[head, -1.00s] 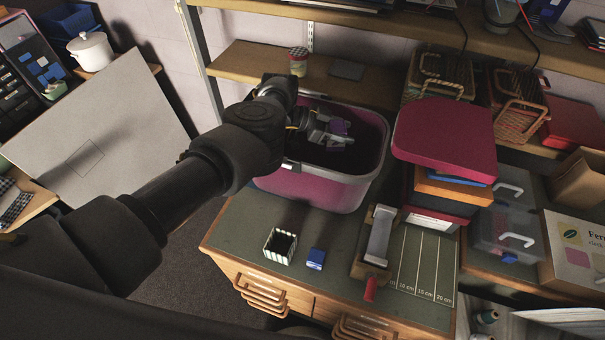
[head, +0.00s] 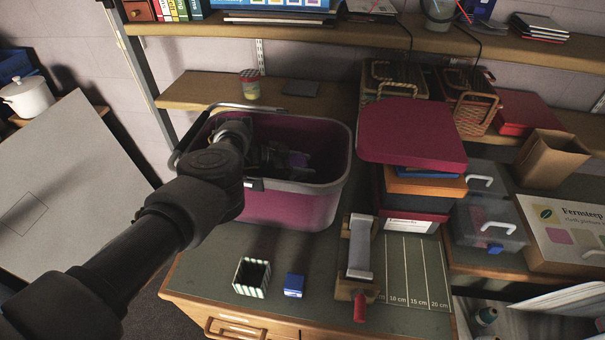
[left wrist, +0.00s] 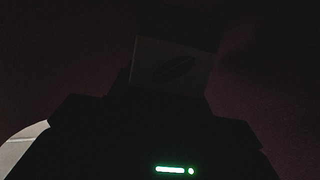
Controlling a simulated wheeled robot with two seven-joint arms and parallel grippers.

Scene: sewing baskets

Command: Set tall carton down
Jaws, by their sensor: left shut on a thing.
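My left gripper (head: 282,158) is inside the large magenta basket (head: 290,207), below its grey rim, with my arm reaching over the rim from the left. It is shut on a carton, whose purple part (head: 299,160) shows at the fingers. In the very dark left wrist view the carton (left wrist: 172,65) is a boxy shape with a pale face and an oval mark, between the fingers. The basket's floor and the carton's lower end are hidden, so I cannot tell whether they touch. My right gripper is not in view.
On the green bench top stand a striped open box (head: 252,278), a small blue box (head: 293,285) and a grey-and-wood device with a red handle (head: 360,262). A magenta lid (head: 412,132) lies on stacked boxes right of the basket. A shelf (head: 220,92) runs behind the basket.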

